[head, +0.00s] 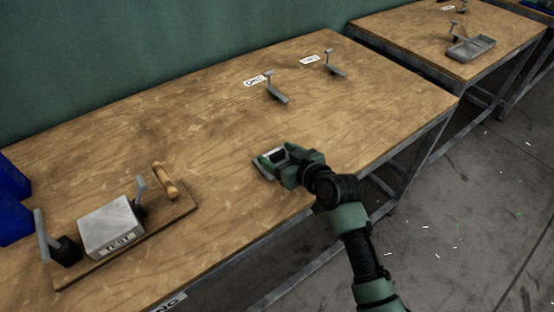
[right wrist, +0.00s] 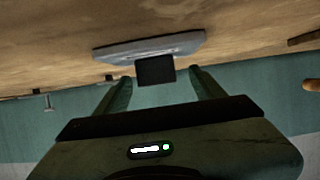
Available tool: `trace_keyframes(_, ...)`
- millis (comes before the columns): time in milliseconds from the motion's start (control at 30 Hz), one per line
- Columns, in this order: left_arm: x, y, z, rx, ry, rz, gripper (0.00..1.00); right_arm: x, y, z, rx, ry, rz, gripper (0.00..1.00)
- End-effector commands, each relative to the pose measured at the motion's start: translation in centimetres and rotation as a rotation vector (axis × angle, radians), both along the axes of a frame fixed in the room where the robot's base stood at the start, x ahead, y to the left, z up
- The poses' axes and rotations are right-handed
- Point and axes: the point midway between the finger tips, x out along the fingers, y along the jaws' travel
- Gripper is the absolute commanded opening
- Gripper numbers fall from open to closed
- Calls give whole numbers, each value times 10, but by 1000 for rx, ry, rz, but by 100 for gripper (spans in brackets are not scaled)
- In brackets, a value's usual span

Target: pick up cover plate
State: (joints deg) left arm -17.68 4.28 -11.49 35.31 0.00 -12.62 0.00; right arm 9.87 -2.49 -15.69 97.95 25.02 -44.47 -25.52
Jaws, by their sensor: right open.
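The cover plate appears to be the flat grey piece (right wrist: 150,48) on the wooden tabletop in the right wrist view, with a dark upright block on its near side. My right gripper (right wrist: 160,80) is open, its two fingers to either side of the dark block and short of the plate. In the head view my right gripper (head: 273,160) is low over the table near its front edge and hides most of the piece. I cannot tell whether the fingers touch it. My left gripper is not in view.
On the wooden table (head: 200,120), a grey box marked TEST (head: 111,228) stands on a board with a wooden handle (head: 165,181). Two small metal levers (head: 276,90) stand at the back by labels. A grey tray (head: 471,48) lies on another table.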

Motion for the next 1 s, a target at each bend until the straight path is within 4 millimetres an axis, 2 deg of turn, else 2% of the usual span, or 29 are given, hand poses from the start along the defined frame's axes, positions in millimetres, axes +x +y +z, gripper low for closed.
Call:
trace_keyframes(100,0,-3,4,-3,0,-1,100,16,7,-4,3,2,0,69)
trace_keyframes(233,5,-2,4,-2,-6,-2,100,27,14,-10,2,1,0,69)
trace_keyframes(567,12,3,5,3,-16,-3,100,32,18,-13,1,0,0,69)
trace_keyframes(667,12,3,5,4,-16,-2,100,32,18,-13,1,0,0,47)
trace_keyframes(833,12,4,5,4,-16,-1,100,32,18,-13,1,1,0,0)
trace_keyframes(1000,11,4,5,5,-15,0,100,33,18,-12,2,-3,0,0)
